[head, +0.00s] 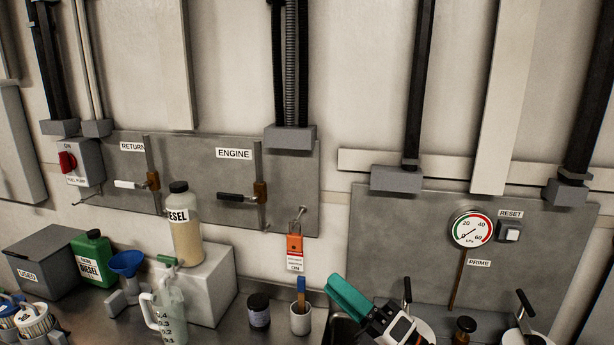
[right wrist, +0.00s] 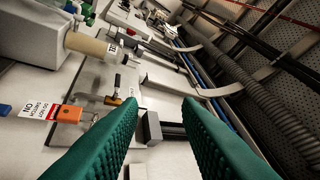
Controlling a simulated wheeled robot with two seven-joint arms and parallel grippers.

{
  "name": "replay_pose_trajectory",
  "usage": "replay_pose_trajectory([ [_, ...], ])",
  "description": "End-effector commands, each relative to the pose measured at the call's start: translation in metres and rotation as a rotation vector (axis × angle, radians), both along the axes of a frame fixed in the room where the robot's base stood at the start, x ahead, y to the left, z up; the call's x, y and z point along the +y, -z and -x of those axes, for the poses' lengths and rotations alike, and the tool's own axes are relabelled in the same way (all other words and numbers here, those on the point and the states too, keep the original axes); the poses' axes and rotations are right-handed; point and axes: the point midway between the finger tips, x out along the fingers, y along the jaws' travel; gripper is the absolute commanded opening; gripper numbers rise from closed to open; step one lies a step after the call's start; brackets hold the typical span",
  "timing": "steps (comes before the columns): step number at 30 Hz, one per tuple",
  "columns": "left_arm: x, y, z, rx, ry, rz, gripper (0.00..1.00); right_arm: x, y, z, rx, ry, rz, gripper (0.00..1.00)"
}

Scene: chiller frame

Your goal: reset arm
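My right gripper (head: 347,298) reaches in from the bottom of the head view, to the right of the middle. Its teal finger pads tilt up and left, in front of the metal counter. In the right wrist view my right gripper (right wrist: 162,103) has its two teal fingers wide apart with nothing held between them. My left gripper is not in the head view. A RESET switch (head: 509,233) sits on the right grey panel (head: 400,240), up and right of my right gripper.
A cup with a blue-handled brush (head: 300,318), a dark jar (head: 259,312) and a measuring jug (head: 168,318) stand left of the gripper. A diesel bottle (head: 185,240) stands on a grey block (head: 205,290). A red tag (head: 295,247) hangs from the wall panel.

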Motion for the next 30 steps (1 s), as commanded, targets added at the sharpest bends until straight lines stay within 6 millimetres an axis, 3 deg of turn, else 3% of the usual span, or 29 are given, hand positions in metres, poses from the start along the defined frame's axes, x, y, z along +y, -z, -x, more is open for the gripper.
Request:
replay_pose_trajectory([
  [4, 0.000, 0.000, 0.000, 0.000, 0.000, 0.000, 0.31, -0.051, 0.032, -0.011, 0.371, 0.214, -0.365, 0.31],
  [7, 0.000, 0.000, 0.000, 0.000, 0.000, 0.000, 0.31, -0.087, 0.075, -0.008, 0.637, 0.364, -0.580, 0.31],
  [10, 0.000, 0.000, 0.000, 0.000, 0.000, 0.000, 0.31, -0.118, 0.130, 0.010, 0.913, 0.526, -0.771, 0.31],
  [13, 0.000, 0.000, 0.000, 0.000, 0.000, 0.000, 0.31, -0.140, 0.188, 0.046, 1.188, 0.693, -0.931, 0.31],
  [15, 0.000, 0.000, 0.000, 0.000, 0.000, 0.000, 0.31, -0.149, 0.221, 0.076, 1.359, 0.798, -1.015, 0.31],
  [19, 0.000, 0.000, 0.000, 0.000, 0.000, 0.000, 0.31, -0.155, 0.263, 0.129, 1.600, 0.954, -1.111, 0.31],
  [27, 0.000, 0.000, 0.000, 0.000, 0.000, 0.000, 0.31, -0.153, 0.305, 0.226, 1.964, 1.207, -1.203, 0.31],
  [30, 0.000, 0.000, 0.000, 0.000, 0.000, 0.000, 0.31, -0.150, 0.318, 0.248, 2.054, 1.275, -1.211, 0.31],
])
